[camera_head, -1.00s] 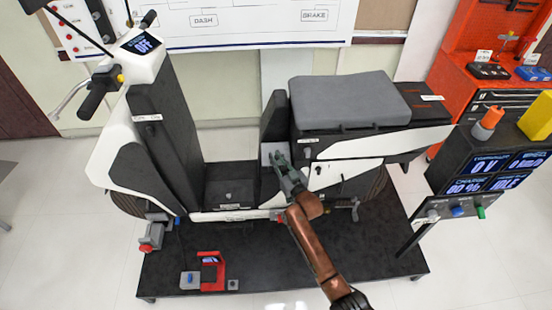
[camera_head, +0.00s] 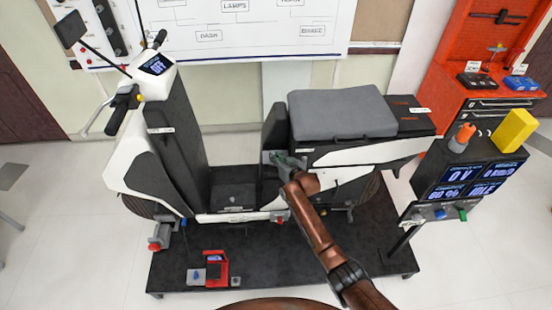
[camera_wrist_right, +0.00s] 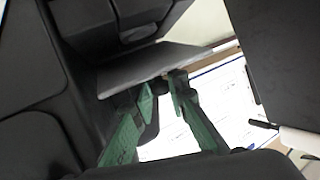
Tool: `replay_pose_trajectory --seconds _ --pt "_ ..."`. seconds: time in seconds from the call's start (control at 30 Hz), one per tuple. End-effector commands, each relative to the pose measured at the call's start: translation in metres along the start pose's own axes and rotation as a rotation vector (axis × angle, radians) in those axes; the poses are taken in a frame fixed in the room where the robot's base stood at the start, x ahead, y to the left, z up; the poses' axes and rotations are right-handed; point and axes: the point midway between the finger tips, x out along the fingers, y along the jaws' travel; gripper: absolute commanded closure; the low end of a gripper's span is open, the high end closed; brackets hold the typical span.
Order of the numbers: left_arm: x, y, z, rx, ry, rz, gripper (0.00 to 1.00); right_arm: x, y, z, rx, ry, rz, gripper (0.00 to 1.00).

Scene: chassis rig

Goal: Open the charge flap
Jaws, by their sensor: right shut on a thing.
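The scooter (camera_head: 185,165) stands side-on on a dark platform. The charge flap (camera_head: 266,157) is a small grey panel on the seat pillar below the front of the seat. In the right wrist view the flap (camera_wrist_right: 150,62) is a flat grey plate standing out from the dark bodywork. My right gripper (camera_head: 284,161) is at the flap, its green fingers (camera_wrist_right: 162,88) shut on the plate's near edge. The gripper partly covers the flap in the head view, and what lies behind the flap is hidden. My left gripper is not in view.
The grey seat (camera_head: 340,113) overhangs just above and right of my right gripper. A display stand (camera_head: 465,178) stands at the right. A red device (camera_head: 215,268) sits on the platform (camera_head: 300,265) at the front left. The footwell (camera_head: 234,190) left of the gripper is clear.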

Motion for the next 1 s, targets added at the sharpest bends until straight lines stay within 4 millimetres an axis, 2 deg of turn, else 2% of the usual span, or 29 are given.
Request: replay_pose_trajectory --seconds 0.1,0.4,0.97,1.0 --pt "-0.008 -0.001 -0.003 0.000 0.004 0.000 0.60 0.002 0.001 -0.011 -0.001 0.001 0.000 1.00" --pt "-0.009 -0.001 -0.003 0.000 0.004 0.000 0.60 0.008 0.002 -0.026 -0.003 0.009 -0.001 1.00" --pt "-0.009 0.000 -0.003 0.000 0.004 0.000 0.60 0.009 0.004 -0.031 -0.003 0.014 0.000 1.00" --pt "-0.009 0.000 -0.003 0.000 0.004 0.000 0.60 0.009 0.004 -0.031 -0.003 0.014 0.000 0.85"
